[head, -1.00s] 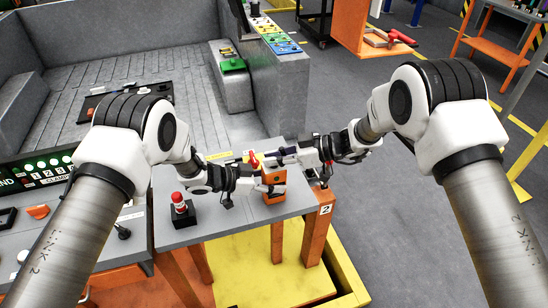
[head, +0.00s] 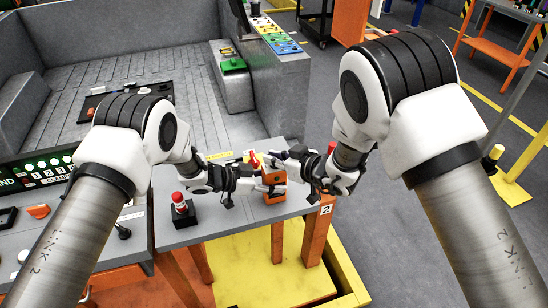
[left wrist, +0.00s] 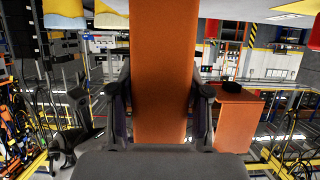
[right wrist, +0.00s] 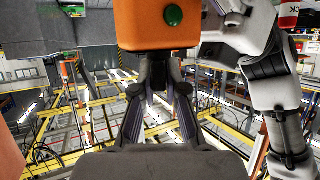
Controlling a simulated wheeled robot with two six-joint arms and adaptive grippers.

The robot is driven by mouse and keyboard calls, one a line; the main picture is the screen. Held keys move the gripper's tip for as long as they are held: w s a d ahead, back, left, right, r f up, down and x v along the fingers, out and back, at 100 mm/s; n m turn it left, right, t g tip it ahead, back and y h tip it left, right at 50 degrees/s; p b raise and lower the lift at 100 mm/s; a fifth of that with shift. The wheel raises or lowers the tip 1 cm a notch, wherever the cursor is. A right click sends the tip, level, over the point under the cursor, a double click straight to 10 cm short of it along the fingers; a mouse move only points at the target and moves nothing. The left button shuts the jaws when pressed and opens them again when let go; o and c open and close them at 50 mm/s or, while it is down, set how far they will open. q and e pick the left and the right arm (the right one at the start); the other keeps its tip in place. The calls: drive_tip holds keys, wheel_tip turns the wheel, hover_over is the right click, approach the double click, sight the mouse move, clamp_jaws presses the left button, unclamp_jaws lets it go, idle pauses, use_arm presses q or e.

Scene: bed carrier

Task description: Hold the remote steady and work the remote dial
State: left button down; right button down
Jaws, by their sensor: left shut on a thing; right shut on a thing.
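The orange remote (head: 274,195) is held upright above the grey table's right end. My left gripper (head: 266,187) is shut on its body from the left. In the left wrist view the remote's plain orange side (left wrist: 160,70) stands between the two fingers. My right gripper (head: 284,160) is at the remote's upper part, from the right. In the right wrist view its fingertips come together at the lower edge of the remote's face, below a green button (right wrist: 174,15). The remote dial is hidden there, apparently between these tips.
The grey table (head: 235,225) stands on orange legs over a yellow platform. A red-topped button post on a black base (head: 182,208) stands left of the remote. A red item (head: 254,159) is just behind the grippers. Open floor lies to the right.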

idle(0.4)
drive_tip(key=c, duration=1.2)
unclamp_jaws()
drive_tip(key=shift+d, duration=0.1)
drive_tip(key=v, duration=1.2)
